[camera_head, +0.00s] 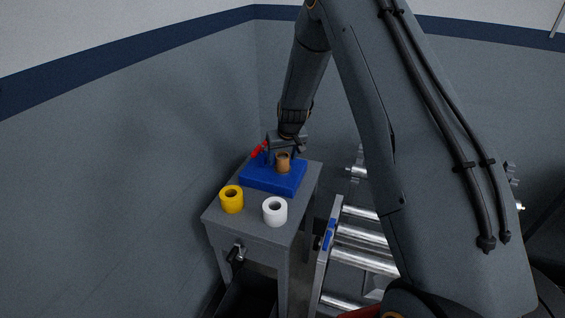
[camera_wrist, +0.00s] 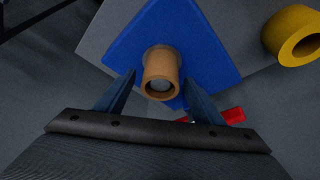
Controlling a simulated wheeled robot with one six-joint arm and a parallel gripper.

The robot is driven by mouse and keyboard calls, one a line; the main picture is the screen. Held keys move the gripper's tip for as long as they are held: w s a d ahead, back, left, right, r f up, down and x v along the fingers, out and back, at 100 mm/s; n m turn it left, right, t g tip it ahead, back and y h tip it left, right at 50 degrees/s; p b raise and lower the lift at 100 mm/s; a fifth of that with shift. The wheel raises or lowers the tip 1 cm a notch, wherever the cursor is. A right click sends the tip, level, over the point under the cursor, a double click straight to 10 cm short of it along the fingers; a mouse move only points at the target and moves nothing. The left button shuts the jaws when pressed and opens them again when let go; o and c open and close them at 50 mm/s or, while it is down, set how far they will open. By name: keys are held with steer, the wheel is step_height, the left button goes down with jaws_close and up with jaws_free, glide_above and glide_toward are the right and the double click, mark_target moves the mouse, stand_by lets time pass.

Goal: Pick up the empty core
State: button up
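The empty core (camera_head: 283,161) is a brown cardboard tube standing upright on a blue block on the small grey table. In the wrist view the core (camera_wrist: 160,70) shows its open end between the two fingers, with a gap on each side. My gripper (camera_head: 275,152) is over the blue block, close to the core. In the wrist view my gripper (camera_wrist: 160,92) is open and its fingers do not touch the core.
The blue block (camera_head: 270,181) lies on the grey table (camera_head: 250,226). A yellow roll (camera_head: 231,199) and a white roll (camera_head: 275,211) stand at the table's near side. A red piece (camera_head: 259,149) is at the block's far left. A roller conveyor (camera_head: 362,238) stands to the right.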

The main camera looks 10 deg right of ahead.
steer(key=c, duration=1)
steer(key=shift+o, duration=0.2)
steer(key=shift+r, duration=0.15)
